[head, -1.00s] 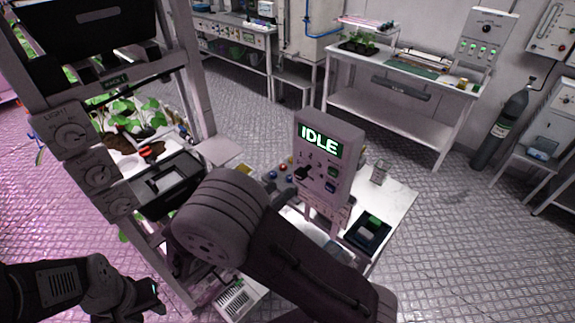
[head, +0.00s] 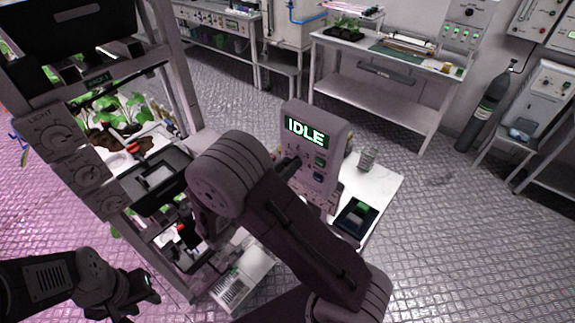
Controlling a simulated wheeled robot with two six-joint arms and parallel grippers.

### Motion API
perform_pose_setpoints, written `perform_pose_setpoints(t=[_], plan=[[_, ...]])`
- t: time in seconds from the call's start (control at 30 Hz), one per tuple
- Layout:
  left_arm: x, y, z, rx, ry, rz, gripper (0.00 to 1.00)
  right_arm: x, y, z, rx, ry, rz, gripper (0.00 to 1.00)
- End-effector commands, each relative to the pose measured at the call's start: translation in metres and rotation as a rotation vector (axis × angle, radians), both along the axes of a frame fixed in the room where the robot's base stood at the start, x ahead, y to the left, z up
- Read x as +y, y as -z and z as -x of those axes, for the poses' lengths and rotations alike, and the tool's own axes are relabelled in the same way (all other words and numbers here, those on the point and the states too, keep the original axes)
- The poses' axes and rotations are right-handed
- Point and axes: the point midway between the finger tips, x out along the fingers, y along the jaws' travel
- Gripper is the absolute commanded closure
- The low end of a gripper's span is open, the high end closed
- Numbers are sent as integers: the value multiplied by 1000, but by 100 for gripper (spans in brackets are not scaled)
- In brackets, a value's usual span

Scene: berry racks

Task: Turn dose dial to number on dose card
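The dose panel (head: 316,150) is a grey box with a lit screen (head: 305,131) reading IDLE. The dose dial (head: 289,168) is a dark knob at the lower left of its face, partly behind my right arm, with small marks above it. I cannot tell which mark it points to. I cannot make out a dose card or its number. My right arm crosses in front of the panel's lower left; its gripper is hidden. My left gripper (head: 148,285) is at the lower left, well away from the panel; its fingers are too dark to read.
A white bench (head: 382,186) under the panel bears a jar (head: 367,160) and a black tray (head: 354,219) with a green-topped item. A plant rack (head: 167,70) with light dials stands left. A gas cylinder (head: 486,108) stands far right. The floor at right is clear.

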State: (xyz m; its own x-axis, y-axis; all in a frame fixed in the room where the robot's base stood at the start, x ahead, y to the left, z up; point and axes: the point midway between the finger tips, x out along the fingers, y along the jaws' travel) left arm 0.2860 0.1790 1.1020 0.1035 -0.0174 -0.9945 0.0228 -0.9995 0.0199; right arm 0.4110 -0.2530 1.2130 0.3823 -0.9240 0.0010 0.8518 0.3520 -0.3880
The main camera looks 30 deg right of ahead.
Motion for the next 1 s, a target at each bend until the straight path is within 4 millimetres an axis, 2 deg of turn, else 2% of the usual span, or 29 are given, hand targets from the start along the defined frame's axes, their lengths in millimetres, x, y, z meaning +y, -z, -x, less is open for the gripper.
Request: perform_pose_setpoints(t=[0.37, 1.0], plan=[[0, 5, 0, 0, 0, 0, 64, 0, 1, 0, -71, -1, -30, 100], [0, 41, 0, 0, 0, 0, 64, 0, 3, 1, -561, 0, -233, 100]])
